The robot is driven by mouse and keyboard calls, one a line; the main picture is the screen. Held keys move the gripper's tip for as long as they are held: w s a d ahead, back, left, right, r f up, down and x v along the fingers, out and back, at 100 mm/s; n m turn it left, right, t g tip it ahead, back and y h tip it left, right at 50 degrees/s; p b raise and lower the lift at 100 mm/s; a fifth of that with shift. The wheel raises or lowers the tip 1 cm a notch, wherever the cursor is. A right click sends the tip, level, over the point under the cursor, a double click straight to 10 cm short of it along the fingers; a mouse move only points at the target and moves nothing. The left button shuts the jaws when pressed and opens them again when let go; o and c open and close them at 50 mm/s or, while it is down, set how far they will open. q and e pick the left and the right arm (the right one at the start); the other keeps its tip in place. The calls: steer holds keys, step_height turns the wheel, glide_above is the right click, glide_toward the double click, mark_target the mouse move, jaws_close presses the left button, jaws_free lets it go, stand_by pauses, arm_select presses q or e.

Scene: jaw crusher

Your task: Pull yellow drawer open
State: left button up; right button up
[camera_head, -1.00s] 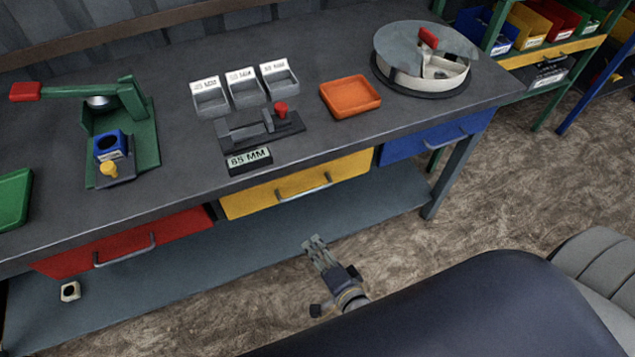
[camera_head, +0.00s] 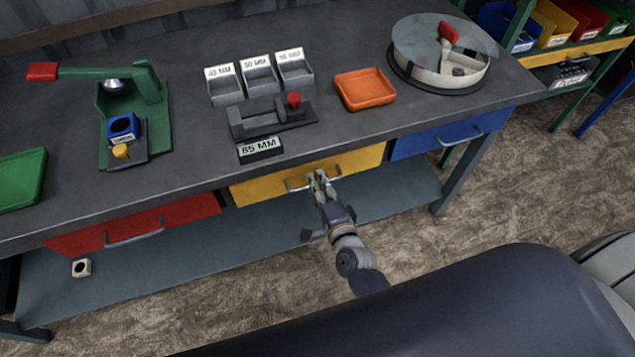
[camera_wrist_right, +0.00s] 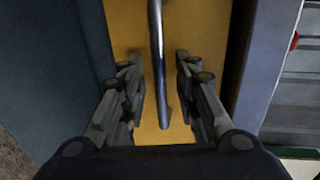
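The yellow drawer (camera_head: 262,189) sits under the middle of the workbench and looks closed. Its metal bar handle (camera_head: 292,188) runs across its front. My right gripper (camera_head: 319,176) is at the right part of this handle. In the right wrist view the handle (camera_wrist_right: 158,60) runs between the two open fingers (camera_wrist_right: 160,85), with a gap on each side. The yellow drawer front (camera_wrist_right: 130,30) fills the space behind it. My left gripper is not in view.
A red drawer (camera_head: 75,240) is to the left and a blue drawer (camera_head: 405,145) to the right. The workbench top (camera_head: 200,150) carries an orange tray (camera_head: 364,89), grey bins, a green press and a round container. A lower shelf (camera_head: 230,225) lies beneath the drawers.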

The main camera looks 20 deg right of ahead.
steer(key=shift+w+f, duration=0.1)
steer(key=shift+w, duration=0.2)
jaws_close()
steer(key=shift+s, duration=0.1)
